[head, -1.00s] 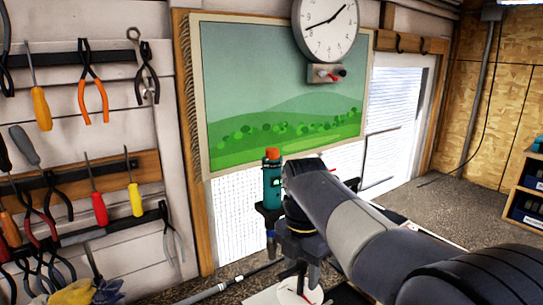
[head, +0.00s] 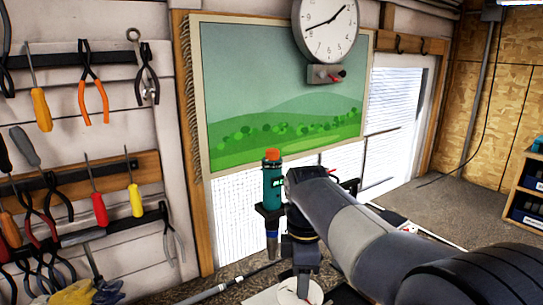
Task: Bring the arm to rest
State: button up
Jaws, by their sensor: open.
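My arm reaches in from the lower right over the bench. My gripper (head: 303,285) hangs below the wrist near the bottom of the head view, partly hidden by my own arm links. It is open, and I see nothing held in it. A teal bottle with an orange cap (head: 272,180) stands upright on a small dark bracket just left of my wrist, apart from it in the picture. A round white disc (head: 290,293) lies below my gripper.
A rack of pliers and screwdrivers (head: 92,100) covers the left wall. A dark shaft (head: 215,291) lies on the bench, with a yellow glove (head: 75,292) at lower left. A landscape picture (head: 285,70) and clock (head: 328,28) are behind.

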jog(key=shift+m, duration=1.4)
